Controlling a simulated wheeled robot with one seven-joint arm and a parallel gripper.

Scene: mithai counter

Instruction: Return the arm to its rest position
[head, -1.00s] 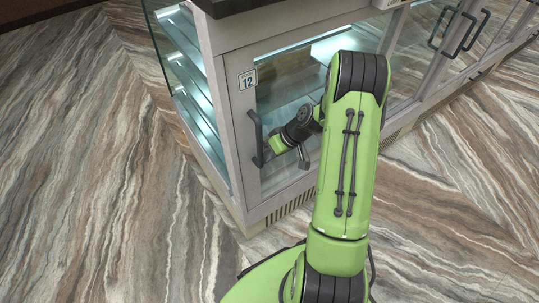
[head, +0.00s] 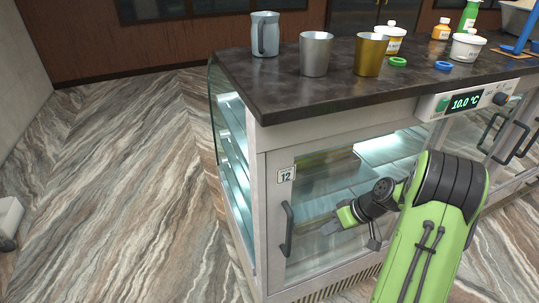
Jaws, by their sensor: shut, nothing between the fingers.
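My arm is green and black and reaches in from the lower right of the head view. My gripper (head: 329,228) is small, with grey fingers, and is in front of the glass door (head: 310,255) of the display counter. The fingers are shut and empty. They point left, toward the dark vertical door handle (head: 288,229), with a gap between them in the picture. The door is marked 12 and looks shut.
The dark countertop (head: 285,88) holds a grey jug (head: 265,34), a silver cup (head: 316,54), a gold cup (head: 370,55), white tubs, bottles and coloured rings. A temperature display (head: 466,101) is on the right.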

